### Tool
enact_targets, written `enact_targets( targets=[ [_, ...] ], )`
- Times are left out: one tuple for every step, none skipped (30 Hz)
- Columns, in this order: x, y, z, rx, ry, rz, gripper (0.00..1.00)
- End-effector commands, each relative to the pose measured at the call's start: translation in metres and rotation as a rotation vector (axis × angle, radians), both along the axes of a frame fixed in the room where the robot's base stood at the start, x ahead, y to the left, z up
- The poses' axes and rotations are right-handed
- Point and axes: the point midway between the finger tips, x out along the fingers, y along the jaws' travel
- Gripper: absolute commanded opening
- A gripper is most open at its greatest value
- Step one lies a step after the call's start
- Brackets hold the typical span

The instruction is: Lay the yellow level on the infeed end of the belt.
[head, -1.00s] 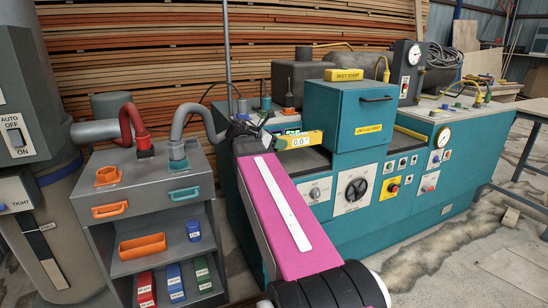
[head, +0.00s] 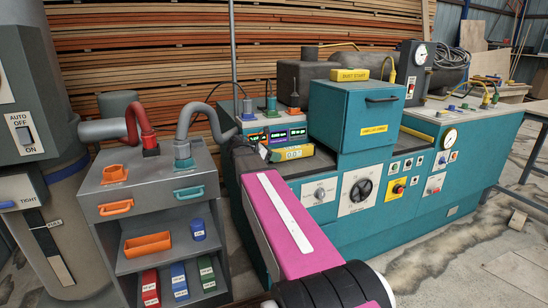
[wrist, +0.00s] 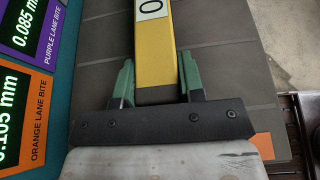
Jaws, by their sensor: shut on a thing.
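The yellow level (head: 293,154) shows a white readout on its side and lies roughly flat in the head view, at the left end of the teal machine. My gripper (wrist: 157,78) has green fingers shut on both sides of the level, which also shows in the wrist view (wrist: 155,50). The dark grey slatted belt (wrist: 220,65) lies below the level in the wrist view. In the head view, a dark strip of the belt (head: 312,169) shows beside it. I cannot tell whether the level touches the belt. My gripper body hides its near end.
Lit lane displays (head: 277,136) stand close behind the level. A teal box (head: 352,115) labelled as a feed unit rises to its right. A grey cart (head: 157,190) with orange and teal handles stands left of my arm.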

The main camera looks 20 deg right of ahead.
Motion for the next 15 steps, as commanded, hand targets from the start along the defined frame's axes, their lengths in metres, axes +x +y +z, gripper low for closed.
enact_targets(
  targets=[
    [0.0000,-0.0001,-0.0029,-0.001,0.000,0.000,0.06],
    [-0.0001,-0.0002,-0.0035,-0.002,-0.001,0.000,0.06],
    [0.0000,-0.0001,-0.0036,-0.002,-0.001,0.000,0.06],
    [0.0000,-0.0001,-0.0034,-0.002,-0.002,-0.001,0.06],
    [0.0000,-0.0001,-0.0033,-0.002,-0.002,-0.001,0.06],
    [0.0001,0.0000,-0.0033,-0.002,-0.002,-0.001,0.06],
    [0.0000,-0.0001,-0.0032,-0.002,-0.002,-0.001,0.06],
    [0.0000,-0.0001,-0.0033,-0.002,-0.001,0.000,0.06],
    [0.0000,-0.0001,-0.0036,-0.002,-0.001,0.000,0.06],
    [0.0000,-0.0001,-0.0042,-0.002,-0.001,0.000,0.06],
    [0.0000,-0.0001,-0.0050,-0.001,-0.001,0.000,0.06],
    [0.0000,-0.0001,-0.0061,-0.001,-0.001,0.000,0.06],
    [0.0000,0.0000,-0.0060,0.000,-0.001,0.000,0.46],
    [0.0000,-0.0001,-0.0059,0.000,-0.001,0.000,0.56],
    [0.0000,-0.0001,-0.0058,0.000,-0.001,0.000,0.61]
  ],
)
